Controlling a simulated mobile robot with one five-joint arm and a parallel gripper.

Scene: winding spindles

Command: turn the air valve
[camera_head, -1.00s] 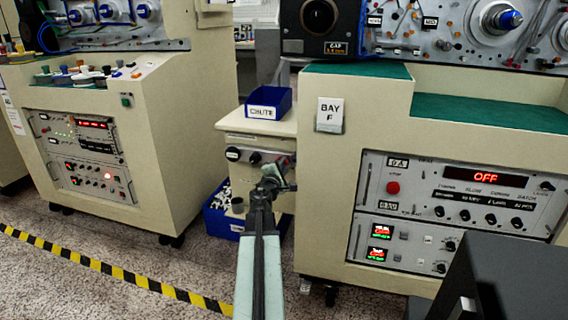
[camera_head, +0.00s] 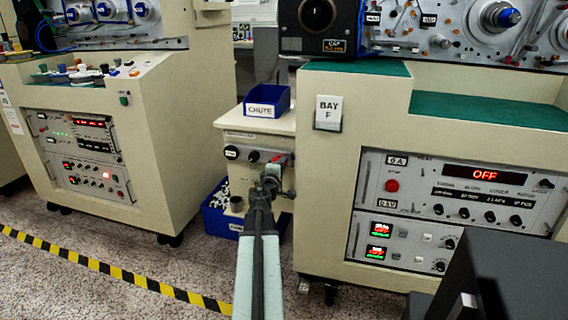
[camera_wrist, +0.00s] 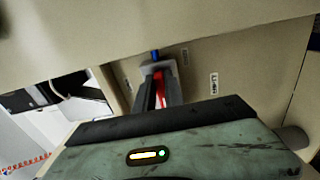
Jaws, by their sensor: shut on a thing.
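The air valve's red handle (camera_head: 279,160) shows as a small red piece on the front of the cream cabinet under the chute bin. My gripper (camera_head: 271,175) is at that cabinet front and partly hides the valve. In the wrist view my gripper (camera_wrist: 157,72) is shut, with the red handle (camera_wrist: 160,91) between its dark fingers. A small blue part shows just beyond the fingertips. The rest of the valve is hidden, so I cannot tell its exact angle.
Two dark knobs (camera_head: 253,156) sit left of the valve. A blue bin marked CHUTE (camera_head: 268,99) stands on the cabinet top. A blue crate (camera_head: 214,221) with light pieces is on the floor below. The Bay F console (camera_head: 328,185) stands close on the right.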

